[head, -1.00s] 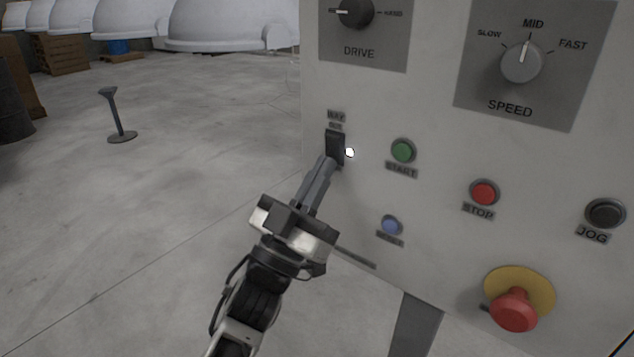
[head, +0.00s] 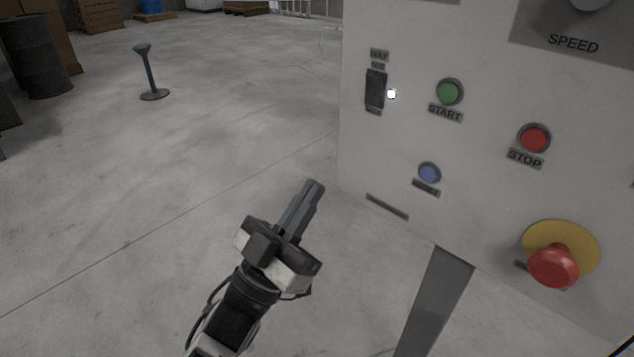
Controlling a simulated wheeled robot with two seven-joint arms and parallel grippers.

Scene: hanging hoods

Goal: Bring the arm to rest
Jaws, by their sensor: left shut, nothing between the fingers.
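My left gripper (head: 312,190) is shut and empty. It is in the lower middle of the head view, to the left of the control panel (head: 480,200), with its fingers pointing up and slightly right. It looks apart from the panel. The black rocker switch (head: 375,88) is on the panel's left side, above and right of the fingertips, with a small lit white lamp (head: 391,94) beside it. My right gripper is not in view.
The panel bears a green START button (head: 449,91), a red STOP button (head: 534,137), a blue button (head: 429,172) and a red mushroom button (head: 553,265). A grey leg (head: 435,300) stands below. A post (head: 149,75) and a barrel (head: 38,58) stand far left. The floor between is open.

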